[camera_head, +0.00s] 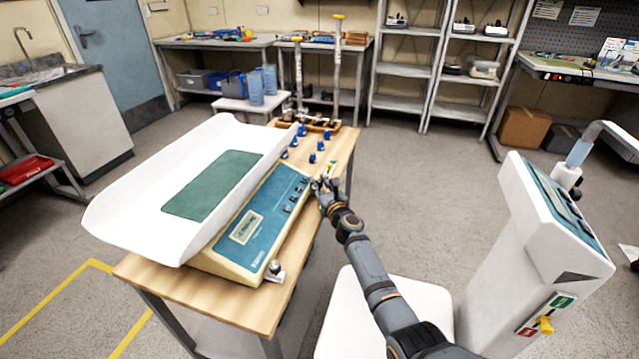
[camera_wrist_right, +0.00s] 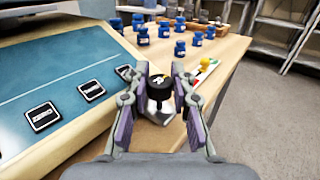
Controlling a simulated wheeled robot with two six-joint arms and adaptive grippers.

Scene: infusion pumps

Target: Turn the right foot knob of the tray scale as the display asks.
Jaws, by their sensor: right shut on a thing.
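The tray scale has a white tray (camera_head: 120,215) with a green mat (camera_head: 212,185) and a blue front panel (camera_head: 262,222) with a display (camera_head: 246,227); the reading is too small to make out. My right gripper (camera_head: 325,185) is at the scale's far right corner. In the right wrist view, my right gripper (camera_wrist_right: 164,88) is shut on the black-topped right foot knob (camera_wrist_right: 158,86), with a finger on each side. Another foot knob (camera_head: 274,268) shows at the scale's near corner. My left gripper is not in view.
The scale stands on a wooden table (camera_head: 150,280). Several blue weights (camera_head: 312,157) stand beyond my right gripper, with a yellow-knobbed strip (camera_wrist_right: 205,68) closer by. A white device (camera_head: 535,240) stands at the right. Open floor lies beyond the table's right edge.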

